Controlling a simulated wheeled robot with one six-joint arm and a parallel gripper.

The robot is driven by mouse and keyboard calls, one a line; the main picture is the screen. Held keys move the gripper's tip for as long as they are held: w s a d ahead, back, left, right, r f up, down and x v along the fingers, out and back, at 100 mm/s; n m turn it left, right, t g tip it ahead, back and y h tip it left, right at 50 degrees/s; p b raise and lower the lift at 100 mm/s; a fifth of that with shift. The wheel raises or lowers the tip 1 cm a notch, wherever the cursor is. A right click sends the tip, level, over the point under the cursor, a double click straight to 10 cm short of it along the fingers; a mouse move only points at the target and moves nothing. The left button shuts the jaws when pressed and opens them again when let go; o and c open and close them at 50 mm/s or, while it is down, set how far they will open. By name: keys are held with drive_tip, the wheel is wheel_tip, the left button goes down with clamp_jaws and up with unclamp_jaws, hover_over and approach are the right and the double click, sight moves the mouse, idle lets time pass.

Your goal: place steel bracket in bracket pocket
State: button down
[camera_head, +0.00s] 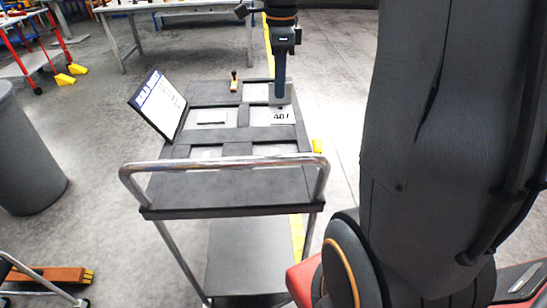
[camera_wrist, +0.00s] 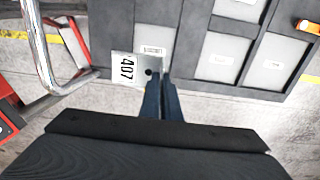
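The steel bracket (camera_wrist: 125,72) is a light grey plate with a "407" label and a dark round hole. In the head view, its label face (camera_head: 282,117) shows over the right side of the tray, with an upright grey part (camera_head: 288,92) behind it. My gripper (camera_head: 279,96) points down with its blue fingers at the bracket; in the wrist view the fingers (camera_wrist: 163,85) are close together at its edge. The bracket partly overlaps a light pocket (camera_wrist: 155,36) with a small label, too small to read surely. I cannot tell whether the bracket touches the tray.
The dark tray (camera_head: 222,136) with several light pockets lies on a cart with a chrome handle (camera_head: 225,163). A tilted document board (camera_head: 158,103) stands at its left edge. An orange-handled object (camera_head: 234,82) stands at the far edge. A grey bin (camera_head: 25,150) is at left.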

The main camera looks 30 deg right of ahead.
sight(281, 103)
drive_tip(key=f+b, duration=0.1)
drive_tip(key=f, duration=0.4)
drive_tip(key=w+f+b, duration=0.1)
drive_tip(key=f, duration=0.4)
drive_tip(key=w+f+b, duration=0.1)
drive_tip(key=f+b, duration=0.1)
drive_tip(key=f, duration=0.4)
drive_tip(key=shift+w, duration=0.15)
drive_tip(key=shift+f, duration=0.1)
drive_tip(key=c, duration=2)
unclamp_jaws()
wheel_tip(281, 103, up, 12)
drive_tip(key=b, duration=0.2)
